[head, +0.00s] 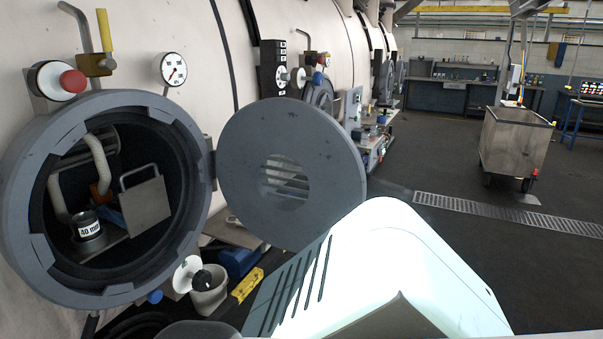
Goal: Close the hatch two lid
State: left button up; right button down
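A round grey hatch lid (330,150) stands swung open in the head view, hinged at the right side of a round hatch opening. It has a round window with slats at its centre. A second, smaller hatch (319,97) is farther along the machine, partly hidden behind the lid. I cannot read which hatch carries the number two. Neither of my grippers is in view.
A pressure gauge (174,69) and a yellow-handled valve (104,30) sit above the hatch. A bucket (208,291) and a blue item (238,262) are below the lid. A grey wheeled cart (514,143) stands at right. Dark floor is open beyond the drain grate (500,213).

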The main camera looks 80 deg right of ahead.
aim_at(300, 131)
jog(key=k+l, duration=0.1)
jog(key=l, duration=0.4)
jog(key=k+l, duration=0.15)
jog(key=l, duration=0.3)
jog(key=k+l, duration=0.1)
jog(key=l, duration=0.4)
jog(key=k+l, duration=0.1)
jog(key=l, duration=0.35)
jog(key=k+l, duration=0.15)
jog(key=l, duration=0.35)
jog(key=k+l, duration=0.1)
jog(key=l, duration=0.4)
jog(key=k+l, duration=0.15)
jog(key=l, duration=0.3)
jog(key=k+l, duration=0.1)
jog(key=l, duration=0.4)
